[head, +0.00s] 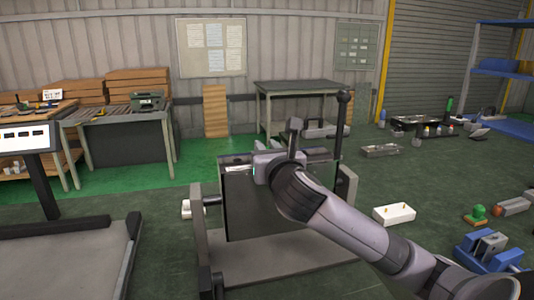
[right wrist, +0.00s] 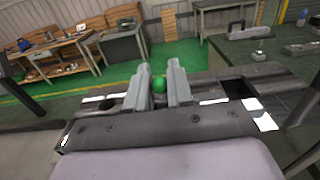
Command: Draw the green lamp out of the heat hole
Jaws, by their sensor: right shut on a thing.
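The green lamp (right wrist: 159,86) shows in the right wrist view as a small green dome between the two grey fingers of my right gripper (right wrist: 160,87). The fingers are shut on it. The lamp's lower part and the hole beneath it are hidden, so I cannot tell how deep it sits. In the head view my right gripper (head: 293,140) is over the top of the dark heating box (head: 250,208), and the lamp is hidden there. Dark openings show in the box top at either side in the right wrist view. My left gripper is not in view.
The box stands on a grey frame with an upright post (head: 341,125) at its right. A white block (head: 394,214), a green-topped piece (head: 478,212) and a blue fixture (head: 490,250) lie on the floor to the right. A workbench (head: 300,88) stands behind.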

